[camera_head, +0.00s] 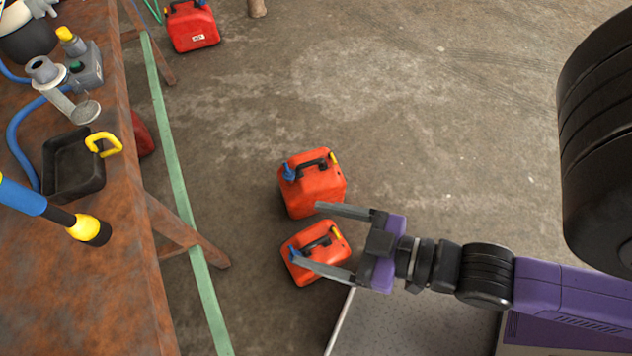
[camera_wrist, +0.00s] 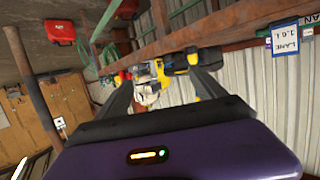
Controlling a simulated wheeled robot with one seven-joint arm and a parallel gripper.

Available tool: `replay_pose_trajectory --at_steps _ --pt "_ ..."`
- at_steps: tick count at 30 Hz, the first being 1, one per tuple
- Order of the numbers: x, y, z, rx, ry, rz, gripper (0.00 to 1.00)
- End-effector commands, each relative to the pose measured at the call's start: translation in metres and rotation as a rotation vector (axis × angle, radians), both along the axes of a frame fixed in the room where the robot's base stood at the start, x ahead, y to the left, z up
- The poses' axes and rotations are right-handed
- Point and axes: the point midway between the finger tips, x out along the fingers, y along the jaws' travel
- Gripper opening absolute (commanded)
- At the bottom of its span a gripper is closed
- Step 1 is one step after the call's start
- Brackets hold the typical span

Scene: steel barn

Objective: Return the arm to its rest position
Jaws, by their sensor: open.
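My gripper (camera_head: 305,234) is open, with its two grey fingers spread apart and pointing left in the head view. Nothing is between the fingers. Seen from above, the fingers overlap the view of two red fuel cans on the floor, a farther can (camera_head: 312,192) and a nearer can (camera_head: 322,258). I cannot tell the height of the gripper above them. My purple and black arm reaches in from the right. In the wrist view my gripper (camera_wrist: 158,82) also shows spread fingers, with the bench edge and items on it beyond them.
A rusty workbench (camera_head: 120,260) fills the left side, with a black tray (camera_head: 72,170), a grey fitting (camera_head: 85,68) and a blue-yellow tool (camera_head: 50,208). Another red can (camera_head: 192,26) stands at the back. A green rail (camera_head: 172,150) runs beside the bench.

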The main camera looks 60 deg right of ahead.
Motion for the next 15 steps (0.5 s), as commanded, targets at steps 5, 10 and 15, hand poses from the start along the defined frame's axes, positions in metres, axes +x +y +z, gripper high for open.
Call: replay_pose_trajectory --at_steps 5,10,15 --pt "-0.028 -0.018 0.016 -0.009 -0.011 -0.074 0.8" --pt "-0.033 -0.022 0.021 -0.009 -0.018 -0.089 0.8" --pt "-0.032 -0.021 0.021 -0.01 -0.018 -0.088 0.8"
